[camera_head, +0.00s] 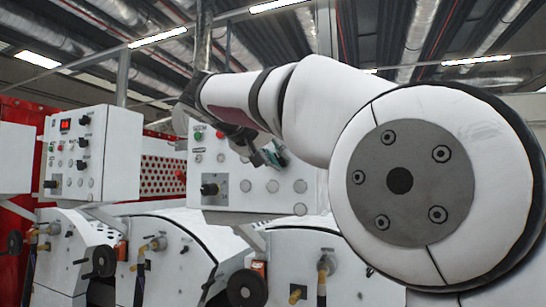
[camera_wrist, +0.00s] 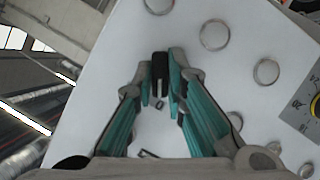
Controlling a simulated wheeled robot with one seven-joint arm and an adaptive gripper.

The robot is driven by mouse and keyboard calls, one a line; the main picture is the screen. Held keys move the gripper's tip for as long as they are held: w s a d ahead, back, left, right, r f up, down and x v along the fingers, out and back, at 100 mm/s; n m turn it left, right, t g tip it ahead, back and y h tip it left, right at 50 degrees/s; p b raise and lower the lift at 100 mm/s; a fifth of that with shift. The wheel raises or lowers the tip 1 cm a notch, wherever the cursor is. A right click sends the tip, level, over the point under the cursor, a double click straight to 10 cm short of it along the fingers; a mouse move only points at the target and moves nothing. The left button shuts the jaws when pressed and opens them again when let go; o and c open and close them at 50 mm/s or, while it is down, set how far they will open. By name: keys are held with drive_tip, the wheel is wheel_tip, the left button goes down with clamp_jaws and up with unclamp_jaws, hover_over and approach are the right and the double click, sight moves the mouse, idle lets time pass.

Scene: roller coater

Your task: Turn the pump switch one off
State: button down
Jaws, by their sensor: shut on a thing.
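A small black switch knob (camera_wrist: 160,66) stands out from a white control panel (camera_wrist: 110,60) in the wrist view. My gripper (camera_wrist: 161,76) has its teal-lined fingers on both sides of this knob and is shut on it. The panel looks tilted in this view. In the head view my gripper (camera_head: 268,155) is at the face of the middle white control box (camera_head: 235,168). The knob itself is hidden there by my gripper and arm.
Round grey caps (camera_wrist: 214,35) surround the knob. A yellow and black dial (camera_wrist: 314,104) on a grey plate sits at the right. In the head view, another control box (camera_head: 120,150) stands left, and white machine housings with handwheels (camera_head: 246,288) lie below. My arm blocks the right side.

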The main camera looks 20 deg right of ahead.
drive_tip(key=c, duration=1.6)
unclamp_jaws()
drive_tip(key=v, duration=1.2)
